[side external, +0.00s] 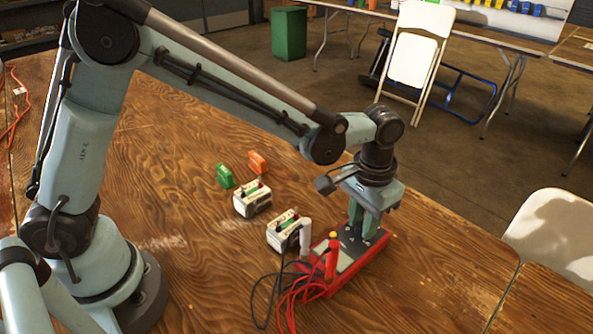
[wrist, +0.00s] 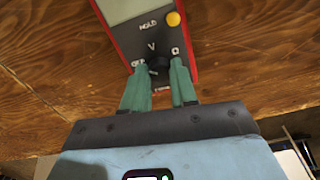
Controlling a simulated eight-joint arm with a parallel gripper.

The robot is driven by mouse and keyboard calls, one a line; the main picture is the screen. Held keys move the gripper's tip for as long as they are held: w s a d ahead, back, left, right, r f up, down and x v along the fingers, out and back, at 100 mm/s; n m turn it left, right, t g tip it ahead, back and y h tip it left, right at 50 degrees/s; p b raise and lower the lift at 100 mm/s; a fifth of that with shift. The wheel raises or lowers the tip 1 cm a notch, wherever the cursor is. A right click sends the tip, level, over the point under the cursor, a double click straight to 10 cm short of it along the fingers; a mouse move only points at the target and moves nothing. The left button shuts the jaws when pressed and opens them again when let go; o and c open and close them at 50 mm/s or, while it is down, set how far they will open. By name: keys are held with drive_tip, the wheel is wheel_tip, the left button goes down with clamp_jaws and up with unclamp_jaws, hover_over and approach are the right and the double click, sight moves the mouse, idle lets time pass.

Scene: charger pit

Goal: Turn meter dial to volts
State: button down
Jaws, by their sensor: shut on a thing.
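The red meter (side external: 372,252) lies on the wooden table near its right side, with a black face, a grey screen and a yellow button. In the wrist view the meter (wrist: 124,42) shows the labels HOLD, V, OFF and an ohm sign around the black dial (wrist: 158,66). My gripper (side external: 364,228) points down onto the meter's face. In the wrist view my gripper (wrist: 158,72) has its two green fingers on either side of the dial, shut on it. The fingers partly hide the dial, and I cannot tell where it points.
Red and black leads (side external: 291,290) trail beside the meter. Two white battery blocks (side external: 252,198) (side external: 287,229), a green clip (side external: 225,175) and an orange clip (side external: 257,162) sit to the left. The table between them and my base is clear.

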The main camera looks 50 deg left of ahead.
drive_tip(key=m, duration=0.5)
drive_tip(key=shift+m, duration=2.5)
drive_tip(key=c, duration=0.9)
unclamp_jaws()
drive_tip(key=shift+r, duration=0.1)
wheel_tip(320, 180, up, 12)
drive_tip(key=shift+f, duration=0.1)
